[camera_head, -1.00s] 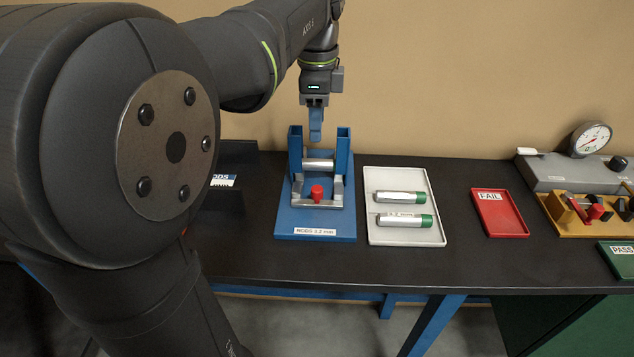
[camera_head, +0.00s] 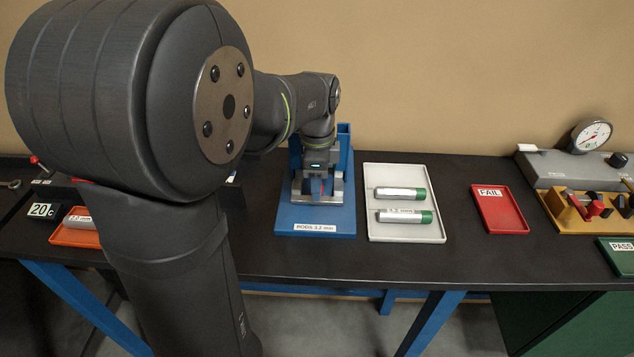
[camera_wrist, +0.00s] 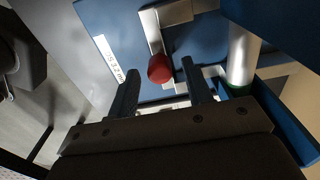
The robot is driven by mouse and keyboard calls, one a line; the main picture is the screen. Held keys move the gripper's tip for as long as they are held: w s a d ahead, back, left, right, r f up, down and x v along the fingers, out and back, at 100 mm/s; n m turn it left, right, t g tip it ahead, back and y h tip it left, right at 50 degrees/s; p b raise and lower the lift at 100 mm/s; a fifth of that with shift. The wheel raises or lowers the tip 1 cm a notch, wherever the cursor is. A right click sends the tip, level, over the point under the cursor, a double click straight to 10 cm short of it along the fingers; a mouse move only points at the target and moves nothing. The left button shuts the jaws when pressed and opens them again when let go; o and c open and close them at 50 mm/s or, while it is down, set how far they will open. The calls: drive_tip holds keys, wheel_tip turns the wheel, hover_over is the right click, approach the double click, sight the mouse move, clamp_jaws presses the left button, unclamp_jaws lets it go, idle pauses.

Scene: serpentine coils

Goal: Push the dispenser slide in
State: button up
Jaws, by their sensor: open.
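The dispenser has a blue base (camera_head: 290,222) labelled RODS 3.2 mm and blue uprights (camera_head: 344,150) at its back. Its metal slide shows in the wrist view (camera_wrist: 152,30), with a red knob (camera_wrist: 160,69) at its front. A silver rod (camera_wrist: 243,50) with a green end lies beyond the slide, by the blue uprights. My gripper (camera_head: 319,190) is down over the front of the dispenser and hides most of the slide in the head view. In the wrist view its fingers (camera_wrist: 159,68) are apart, one on each side of the red knob. I cannot tell whether they touch it.
A grey tray (camera_head: 405,235) with two green-ended rods stands right of the dispenser. Farther right are a red FAIL tray (camera_head: 499,212), a dial gauge (camera_head: 591,136) and a green PASS tray (camera_head: 618,258). An orange tray (camera_head: 75,238) is at the left.

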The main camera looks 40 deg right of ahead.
drive_tip(key=shift+f, duration=0.5)
clamp_jaws()
drive_tip(key=shift+w+d+r, duration=0.1)
drive_tip(key=shift+w+d, duration=1.05)
drive_tip(key=shift+d, duration=0.05)
unclamp_jaws()
wheel_tip(320, 180, up, 17)
drive_tip(key=shift+r, duration=0.15)
